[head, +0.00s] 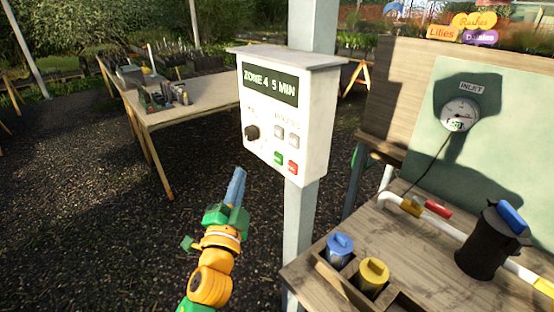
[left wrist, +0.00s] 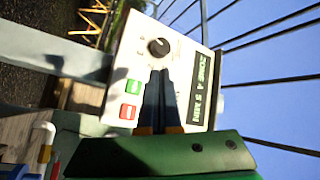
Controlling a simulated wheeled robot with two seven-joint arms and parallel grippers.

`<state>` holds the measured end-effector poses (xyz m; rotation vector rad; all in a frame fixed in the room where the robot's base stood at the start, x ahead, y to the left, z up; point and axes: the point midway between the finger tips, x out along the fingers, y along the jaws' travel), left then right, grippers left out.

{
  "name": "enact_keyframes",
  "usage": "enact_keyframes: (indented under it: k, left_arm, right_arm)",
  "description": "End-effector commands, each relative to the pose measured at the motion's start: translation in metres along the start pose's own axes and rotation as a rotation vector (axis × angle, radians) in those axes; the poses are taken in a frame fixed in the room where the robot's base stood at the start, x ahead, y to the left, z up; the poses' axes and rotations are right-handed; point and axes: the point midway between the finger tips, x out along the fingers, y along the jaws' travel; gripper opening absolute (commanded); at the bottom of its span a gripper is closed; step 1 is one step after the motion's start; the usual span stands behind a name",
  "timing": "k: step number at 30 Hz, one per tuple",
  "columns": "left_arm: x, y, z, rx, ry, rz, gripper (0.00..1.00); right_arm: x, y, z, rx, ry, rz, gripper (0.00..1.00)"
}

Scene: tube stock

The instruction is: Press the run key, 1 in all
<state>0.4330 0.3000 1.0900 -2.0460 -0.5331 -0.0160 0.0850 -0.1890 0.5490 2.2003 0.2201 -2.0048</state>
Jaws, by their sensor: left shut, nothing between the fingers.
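A white control box (head: 315,120) is fixed to a grey post. Below are a black knob (head: 252,132), two grey keys (head: 286,136) under a "minutes" label, a green key (head: 278,158) and a red key (head: 293,167). The lettering on the green and red keys is too small to read. My left gripper (head: 238,172) is shut and empty, below and left of the box. In the left wrist view the green key (left wrist: 133,86) and red key (left wrist: 127,112) show beside the fingers, which hide the grey keys.
A wooden bench (head: 440,240) at the right holds a blue-capped canister (head: 340,250), a yellow-capped canister (head: 372,278), a dark filter housing (head: 490,245) and white piping. A gauge (head: 460,115) hangs on the green panel. A potting table (head: 200,105) stands behind left.

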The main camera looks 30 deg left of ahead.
Motion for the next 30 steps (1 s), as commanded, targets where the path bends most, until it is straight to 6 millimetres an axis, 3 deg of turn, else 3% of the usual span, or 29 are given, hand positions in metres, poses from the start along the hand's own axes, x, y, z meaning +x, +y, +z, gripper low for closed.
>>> enact_keyframes:
  k: [15,30]
  left_arm:
    - [0.046,0.035,-0.034,-0.001,0.0,0.0,0.0]
    - [0.05,0.037,-0.037,0.001,0.001,0.0,0.0]
  right_arm:
    - [0.013,0.0,0.001,0.0,0.0,0.0,0.5]
    - [0.014,0.0,0.001,0.0,0.0,0.0,0.5]
